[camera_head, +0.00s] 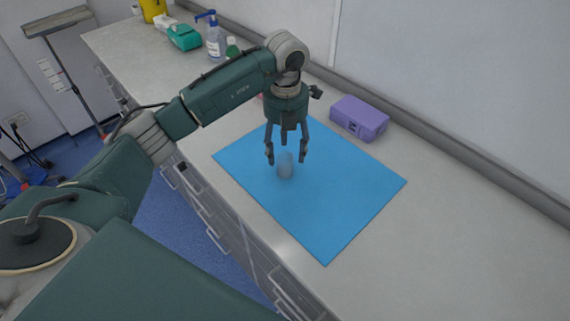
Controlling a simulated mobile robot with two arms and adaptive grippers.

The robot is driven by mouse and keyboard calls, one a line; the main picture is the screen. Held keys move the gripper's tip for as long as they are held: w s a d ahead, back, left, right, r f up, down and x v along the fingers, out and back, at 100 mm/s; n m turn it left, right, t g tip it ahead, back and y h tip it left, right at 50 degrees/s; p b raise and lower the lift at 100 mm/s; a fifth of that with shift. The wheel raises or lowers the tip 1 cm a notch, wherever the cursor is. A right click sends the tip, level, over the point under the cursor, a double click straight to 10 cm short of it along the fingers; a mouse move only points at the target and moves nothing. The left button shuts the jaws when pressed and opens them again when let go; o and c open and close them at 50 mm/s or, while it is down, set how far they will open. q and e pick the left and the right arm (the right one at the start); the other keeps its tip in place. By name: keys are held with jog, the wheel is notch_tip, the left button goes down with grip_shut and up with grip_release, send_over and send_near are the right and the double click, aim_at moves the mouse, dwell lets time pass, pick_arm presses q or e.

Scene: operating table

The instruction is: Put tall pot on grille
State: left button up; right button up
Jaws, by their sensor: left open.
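A small, translucent grey pot (286,166) stands upright on the blue mat (330,210), toward the mat's left part. My left gripper (286,160) points down over the pot with its fingers spread open. One finger shows on each side of the pot's upper part; I cannot tell whether they touch it. No grille can be made out in this view. My right gripper is not in view.
A purple box (359,118) lies on the counter (450,190) behind the mat. A pump bottle (214,40), a green-and-white pack (184,36) and a yellow container (153,10) stand at the far left end. The counter right of the mat is clear.

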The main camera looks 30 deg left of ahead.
pick_arm(q)
jog(key=f, duration=0.1)
jog(key=f+p, duration=0.1)
jog(key=f, duration=0.1)
jog(key=f+p, duration=0.1)
jog(key=shift+w+a+f, duration=0.15)
jog(key=shift+a+f, duration=0.05)
jog(key=shift+a, duration=0.1)
jog(key=shift+f, duration=0.3)
jog(key=c, duration=1.1)
jog(key=shift+c, duration=1.3)
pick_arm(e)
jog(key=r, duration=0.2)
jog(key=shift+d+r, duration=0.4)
pick_arm(q)
jog(key=shift+r, duration=0.45)
notch_tip(320, 180, up, 10)
jog(key=b, duration=0.3)
notch_tip(320, 180, up, 9)
send_over(284, 158)
jog(key=s+d, duration=0.1)
jog(key=s, duration=0.1)
jog(key=shift+d, duration=0.1)
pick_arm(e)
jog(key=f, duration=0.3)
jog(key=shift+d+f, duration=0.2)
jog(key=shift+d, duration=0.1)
